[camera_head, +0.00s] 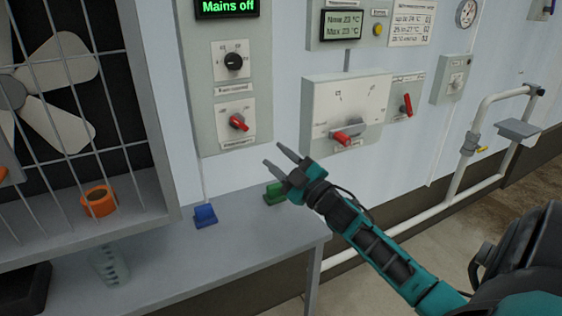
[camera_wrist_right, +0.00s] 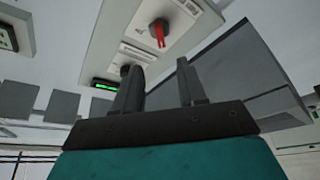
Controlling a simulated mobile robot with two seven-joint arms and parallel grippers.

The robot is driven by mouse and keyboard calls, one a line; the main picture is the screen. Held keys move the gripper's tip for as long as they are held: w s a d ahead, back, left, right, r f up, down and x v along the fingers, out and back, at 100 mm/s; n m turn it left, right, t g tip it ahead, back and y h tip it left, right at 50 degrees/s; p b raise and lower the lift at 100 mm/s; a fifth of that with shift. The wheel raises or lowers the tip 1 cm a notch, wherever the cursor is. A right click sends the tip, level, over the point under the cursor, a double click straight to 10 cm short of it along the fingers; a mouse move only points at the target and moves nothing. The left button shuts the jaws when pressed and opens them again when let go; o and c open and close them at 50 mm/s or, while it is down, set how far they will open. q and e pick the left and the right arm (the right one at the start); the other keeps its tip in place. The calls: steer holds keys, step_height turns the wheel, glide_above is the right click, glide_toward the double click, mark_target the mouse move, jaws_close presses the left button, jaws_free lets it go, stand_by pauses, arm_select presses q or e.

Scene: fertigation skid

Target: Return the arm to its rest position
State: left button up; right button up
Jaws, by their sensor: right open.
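My right arm (camera_head: 375,240) reaches in from the lower right in the head view. Its gripper (camera_head: 277,156) is open and empty, with the two fingers apart in front of the wall, above the grey bench. In the right wrist view the two fingers (camera_wrist_right: 158,92) stand apart with nothing between them. A panel with a red-handled switch (camera_wrist_right: 160,32) shows beyond them. My left gripper is not in either view.
A grey bench (camera_head: 240,245) holds a blue block (camera_head: 205,215) and a green block (camera_head: 275,193), the green one close below my right gripper. Wall panels carry a black knob (camera_head: 233,61) and red handles (camera_head: 238,122). A caged fan (camera_head: 45,85) is at left; white pipes (camera_head: 470,150) at right.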

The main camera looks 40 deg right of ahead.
steer(key=shift+s, duration=0.2)
steer(key=shift+f, duration=0.15)
stand_by(0.3)
steer(key=s+a+f+m+g, duration=0.35)
steer(key=a+f, duration=0.25)
steer(key=f, duration=0.3)
steer(key=s+a+f+m+g, duration=0.2)
steer(key=s+a+f, duration=0.35)
steer(key=f, duration=0.35)
steer(key=s+a+f+m+g, duration=0.2)
steer(key=s+a+f+g, duration=0.3)
steer(key=s+a, duration=0.6)
step_height(320, 180, down, 3)
steer(key=shift+a+r+y, duration=0.1)
steer(key=shift+a+y, duration=0.3)
